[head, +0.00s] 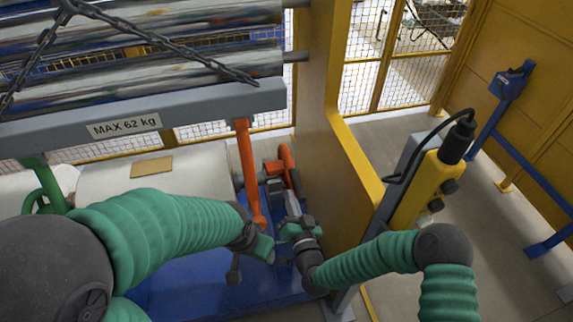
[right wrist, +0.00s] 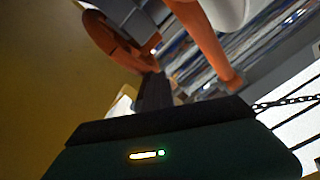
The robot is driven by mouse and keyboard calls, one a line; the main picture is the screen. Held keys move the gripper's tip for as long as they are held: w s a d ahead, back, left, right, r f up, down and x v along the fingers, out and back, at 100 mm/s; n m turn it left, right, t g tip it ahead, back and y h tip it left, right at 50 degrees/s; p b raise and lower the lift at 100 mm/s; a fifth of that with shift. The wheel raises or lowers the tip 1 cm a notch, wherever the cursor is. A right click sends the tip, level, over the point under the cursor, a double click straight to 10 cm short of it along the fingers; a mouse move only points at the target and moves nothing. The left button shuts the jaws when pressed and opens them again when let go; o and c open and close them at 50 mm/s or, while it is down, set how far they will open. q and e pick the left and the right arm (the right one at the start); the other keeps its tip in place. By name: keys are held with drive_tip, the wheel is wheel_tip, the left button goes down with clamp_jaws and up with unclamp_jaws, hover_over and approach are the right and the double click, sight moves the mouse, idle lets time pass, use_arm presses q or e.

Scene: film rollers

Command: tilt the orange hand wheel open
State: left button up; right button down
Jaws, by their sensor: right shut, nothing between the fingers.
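The orange hand wheel (head: 287,168) stands at the right end of the white roll, beside the yellow frame. In the right wrist view the wheel (right wrist: 112,42) is at the upper left, just beyond the fingertips. My right gripper (head: 291,199) is shut and empty, pointing at the wheel's lower part; whether it touches the wheel is unclear. Its dark fingers (right wrist: 154,90) show in the right wrist view. My left gripper (head: 266,250) is below the orange lever (head: 247,170), and its fingers are too hidden to judge. The lever (right wrist: 203,45) also shows in the right wrist view.
A grey beam (head: 200,110) marked MAX 62 kg hangs above the white roll (head: 160,172), with a chain (head: 150,38) over it. The yellow frame (head: 345,150) is close on the right of my right gripper. A yellow control box (head: 425,190) stands farther right.

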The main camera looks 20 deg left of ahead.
sight(301, 199)
drive_tip(key=shift+w+d+f, duration=0.1)
drive_tip(key=shift+w+d, duration=0.1)
drive_tip(key=shift+d, duration=0.1)
drive_tip(key=shift+w+d+f+b, duration=0.2)
drive_tip(key=shift+w+d+b, duration=0.15)
drive_tip(key=shift+d, duration=0.2)
drive_tip(key=shift+w+d+f+b, duration=0.25)
drive_tip(key=shift+w+d, duration=0.15)
drive_tip(key=shift+d, duration=0.1)
drive_tip(key=shift+w+d, duration=0.1)
drive_tip(key=shift+d, duration=0.1)
idle(0.4)
drive_tip(key=shift+a, duration=0.1)
drive_tip(key=shift+s+a, duration=0.4)
drive_tip(key=shift+a, duration=0.1)
drive_tip(key=shift+s, duration=0.15)
drive_tip(key=v, duration=0.8)
drive_tip(key=shift+s+d+p, duration=0.25)
drive_tip(key=shift+d+p, duration=0.05)
drive_tip(key=shift+p, duration=0.1)
